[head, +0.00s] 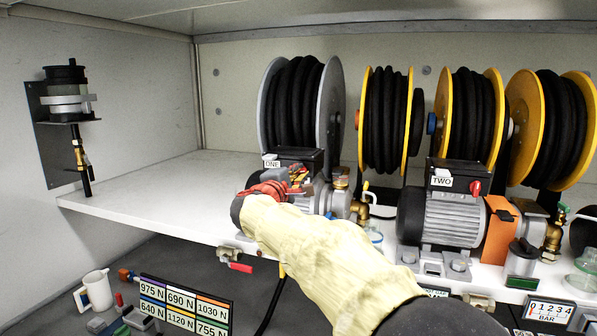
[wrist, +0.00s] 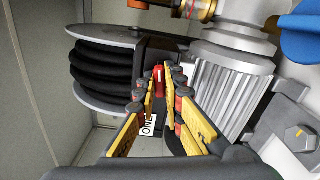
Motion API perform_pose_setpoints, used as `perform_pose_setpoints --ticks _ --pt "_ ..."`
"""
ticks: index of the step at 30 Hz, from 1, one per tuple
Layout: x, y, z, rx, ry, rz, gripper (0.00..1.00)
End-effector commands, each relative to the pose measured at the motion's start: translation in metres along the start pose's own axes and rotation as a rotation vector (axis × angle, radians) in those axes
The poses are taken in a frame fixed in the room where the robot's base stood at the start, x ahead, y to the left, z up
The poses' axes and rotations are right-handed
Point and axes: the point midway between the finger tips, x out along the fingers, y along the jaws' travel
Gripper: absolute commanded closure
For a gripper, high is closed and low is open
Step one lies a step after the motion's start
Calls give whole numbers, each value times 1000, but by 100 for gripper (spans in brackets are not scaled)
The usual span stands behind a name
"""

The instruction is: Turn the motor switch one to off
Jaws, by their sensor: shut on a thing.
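Motor one, with its black switch box (head: 300,158) and a white ONE label (head: 271,162), stands on the shelf left of motor two. In the wrist view its ONE label (wrist: 148,126) shows beside the yellow fingers. The red switch (wrist: 158,75) on the box sits between my fingertips. My gripper (wrist: 161,88) is shut on this red switch. In the head view my gripper (head: 297,178) is in front of the box, and the fingers and my arm hide the switch and much of the motor. The exact switch angle cannot be told.
Motor two (head: 455,218), with its own red switch (head: 475,187), stands to the right. A grey reel (head: 335,100) and yellow reels (head: 497,95) stand behind. A red-handled valve (head: 236,263) is at the shelf edge. The shelf's left part (head: 150,190) is clear.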

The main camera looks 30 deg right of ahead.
Motion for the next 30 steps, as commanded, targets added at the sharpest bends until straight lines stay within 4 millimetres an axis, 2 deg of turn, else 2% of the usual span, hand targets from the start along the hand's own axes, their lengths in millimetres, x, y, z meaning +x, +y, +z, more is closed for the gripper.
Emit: perform_pose_setpoints --ticks 11,19,30 --pt "0 -2 -1 -59 1 -2 100" --pt "0 -2 0 -278 1 -4 100" --pt "0 -2 -1 -327 1 -3 100"
